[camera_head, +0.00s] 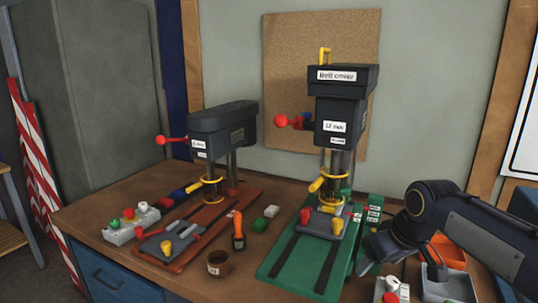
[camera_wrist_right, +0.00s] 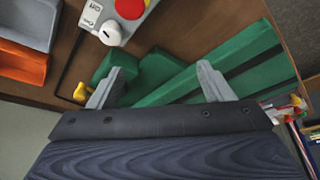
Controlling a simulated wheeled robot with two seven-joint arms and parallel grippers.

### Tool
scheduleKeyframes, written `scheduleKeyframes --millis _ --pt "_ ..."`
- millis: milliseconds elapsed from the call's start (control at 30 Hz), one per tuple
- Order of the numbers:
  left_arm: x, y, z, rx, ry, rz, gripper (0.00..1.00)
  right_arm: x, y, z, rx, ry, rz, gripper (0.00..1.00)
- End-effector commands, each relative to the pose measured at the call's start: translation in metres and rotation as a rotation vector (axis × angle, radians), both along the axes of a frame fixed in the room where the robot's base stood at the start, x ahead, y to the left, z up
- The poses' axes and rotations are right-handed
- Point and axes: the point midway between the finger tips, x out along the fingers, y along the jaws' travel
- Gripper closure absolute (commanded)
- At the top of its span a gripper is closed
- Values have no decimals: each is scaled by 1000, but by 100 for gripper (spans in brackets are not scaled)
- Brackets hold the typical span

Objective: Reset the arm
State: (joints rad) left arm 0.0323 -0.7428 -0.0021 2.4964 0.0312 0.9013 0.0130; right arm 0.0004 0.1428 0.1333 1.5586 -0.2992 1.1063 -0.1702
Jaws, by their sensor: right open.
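My right arm comes in from the right in the head view. Its gripper (camera_head: 378,252) is over the right part of the bench, beside the green base (camera_head: 282,262) of the right drill press (camera_head: 338,115). In the right wrist view the two grey fingers stand wide apart, and the gripper (camera_wrist_right: 160,86) is open with nothing held between them. The green base (camera_wrist_right: 240,58) and green blocks (camera_wrist_right: 150,72) show beyond the fingers. My left arm and gripper are not in view.
A second drill press (camera_head: 222,130) stands on a red-brown base at the left. A brown cup (camera_head: 217,264) and an orange-handled tool (camera_head: 238,232) sit between the bases. Near my right arm are a switch box (camera_wrist_right: 108,22) and an orange bin (camera_wrist_right: 22,66).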

Motion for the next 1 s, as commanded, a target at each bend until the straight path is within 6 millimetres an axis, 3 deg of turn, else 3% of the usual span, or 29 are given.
scheduleKeyframes --millis 267,467,733,900,1000 --pt "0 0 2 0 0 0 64 -34 -3 3 34 -6 -42 27" --pt "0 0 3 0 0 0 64 -70 -5 0 74 -10 -88 27" --pt "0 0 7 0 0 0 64 -152 0 -19 185 -18 -204 27" --pt "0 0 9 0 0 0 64 -216 15 -50 301 -22 -311 27" --pt "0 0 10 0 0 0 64 -240 24 -67 354 -22 -356 27"
